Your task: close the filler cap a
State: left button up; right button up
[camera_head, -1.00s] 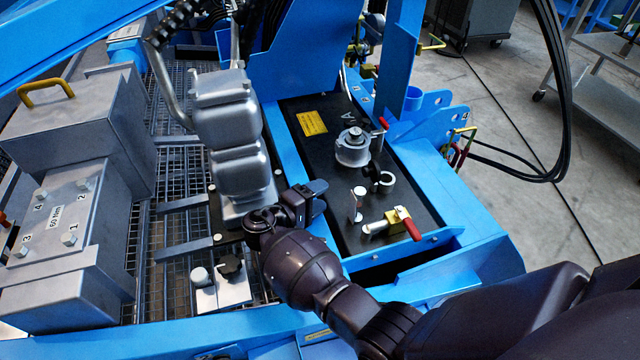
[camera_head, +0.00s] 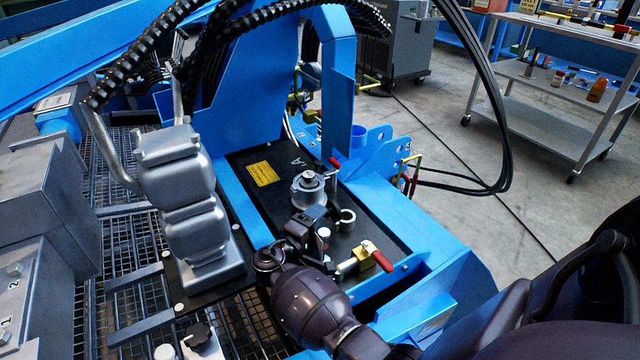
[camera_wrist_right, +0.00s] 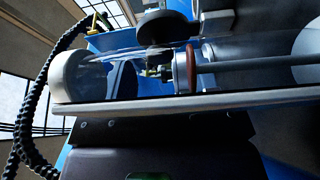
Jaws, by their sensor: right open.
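The silver round filler fitting (camera_head: 309,188) stands on the black plate (camera_head: 284,208), near a white letter A; I take it for filler cap a. A small knob tops it, but I cannot tell whether its cap is fully closed. My right gripper (camera_head: 318,232) is open, just in front of the fitting, low over the plate, and appears empty. It hides part of the plate. The right wrist view shows metal parts and a rod (camera_wrist_right: 260,64) close up, hard to identify. My left gripper is out of view.
A light ring (camera_head: 346,219) and a red-handled brass valve (camera_head: 371,256) stand right of my gripper. A grey ribbed block (camera_head: 190,200) stands left. Blue frame walls (camera_head: 245,205) border the plate. Black hoses (camera_head: 150,50) arch above the back left.

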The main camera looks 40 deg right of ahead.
jog(key=shift+w+d, duration=0.2)
jog(key=shift+d, duration=0.75)
jog(key=c, duration=0.9)
jog(key=shift+r, duration=0.1)
jog(key=shift+r, duration=0.1)
